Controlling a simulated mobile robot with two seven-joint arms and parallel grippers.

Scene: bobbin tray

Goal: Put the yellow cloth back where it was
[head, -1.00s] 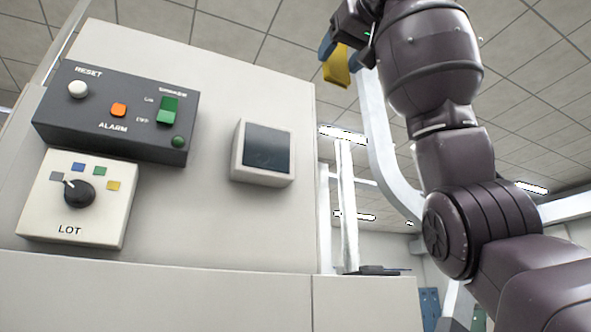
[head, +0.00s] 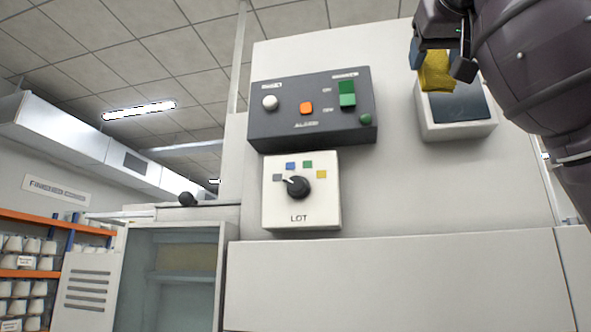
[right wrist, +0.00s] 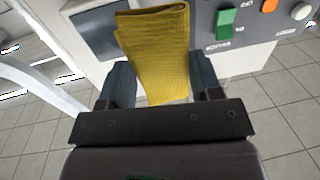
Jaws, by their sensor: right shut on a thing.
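The yellow cloth (head: 436,72) hangs from my right gripper (head: 440,60) at the upper right of the head view. The jaws are shut on it. In the right wrist view the cloth (right wrist: 158,50) stands folded between the two fingers of the gripper (right wrist: 160,92). In the head view the cloth overlaps the dark-screened box (head: 457,130) on the machine face; whether they touch I cannot tell. My left gripper is not in view.
A dark panel (head: 290,128) with a white reset button, orange alarm button and green switch is on the pale machine (head: 400,205). Below it is the LOT knob box (head: 325,215). An orange-and-blue shelf (head: 75,228) with white bobbins stands far left.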

